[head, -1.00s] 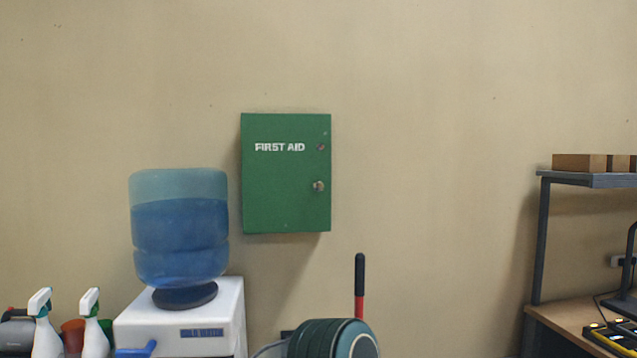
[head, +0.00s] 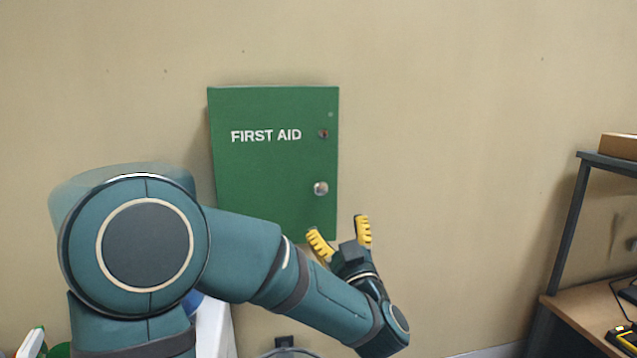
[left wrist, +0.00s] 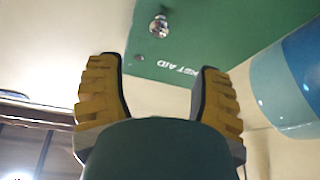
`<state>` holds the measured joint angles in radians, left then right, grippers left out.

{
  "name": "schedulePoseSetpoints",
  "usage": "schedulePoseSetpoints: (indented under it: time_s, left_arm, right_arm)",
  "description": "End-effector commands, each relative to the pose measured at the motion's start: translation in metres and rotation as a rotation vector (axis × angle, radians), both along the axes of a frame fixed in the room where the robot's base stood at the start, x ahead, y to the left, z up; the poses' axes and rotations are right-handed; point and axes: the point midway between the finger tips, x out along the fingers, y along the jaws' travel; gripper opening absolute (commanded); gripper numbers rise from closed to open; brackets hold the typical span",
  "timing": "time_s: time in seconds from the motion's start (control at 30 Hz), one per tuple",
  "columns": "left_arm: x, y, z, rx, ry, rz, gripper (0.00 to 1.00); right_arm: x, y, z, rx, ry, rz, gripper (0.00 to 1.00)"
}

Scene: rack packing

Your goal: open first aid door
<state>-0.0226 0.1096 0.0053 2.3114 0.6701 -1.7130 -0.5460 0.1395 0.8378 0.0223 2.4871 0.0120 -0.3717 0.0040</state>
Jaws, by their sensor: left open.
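The green first aid cabinet (head: 265,170) hangs on the wall with its door shut. Its round silver knob (head: 321,188) is near the door's right edge, below a small lock (head: 323,133). My left gripper (head: 338,232) is open and empty, its yellow fingers pointing up just below the cabinet's lower right corner, under the knob and apart from it. In the left wrist view the open fingers (left wrist: 158,92) frame the cabinet's face (left wrist: 215,40), with the knob (left wrist: 158,26) beyond them near the top. My right gripper is not in view.
My left arm hides most of the water cooler (head: 215,328); its blue bottle (left wrist: 300,80) shows in the left wrist view. A shelf rack (head: 565,235) with a box (head: 620,147) stands at the right. The wall right of the cabinet is clear.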

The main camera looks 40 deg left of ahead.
Motion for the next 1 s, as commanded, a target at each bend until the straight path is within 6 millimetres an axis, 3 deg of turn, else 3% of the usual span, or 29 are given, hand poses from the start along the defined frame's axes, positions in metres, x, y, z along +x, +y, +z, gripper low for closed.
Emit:
schedulePoseSetpoints:
  time_s: [0.6,1.0]
  left_arm:
    - [0.056,0.085,0.041,0.0,0.001,-0.002,0.66]
    - [0.067,0.1,0.046,0.0,0.003,-0.004,0.66]
  right_arm:
    - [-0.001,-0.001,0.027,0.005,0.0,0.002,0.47]
    - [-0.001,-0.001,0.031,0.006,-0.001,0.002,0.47]
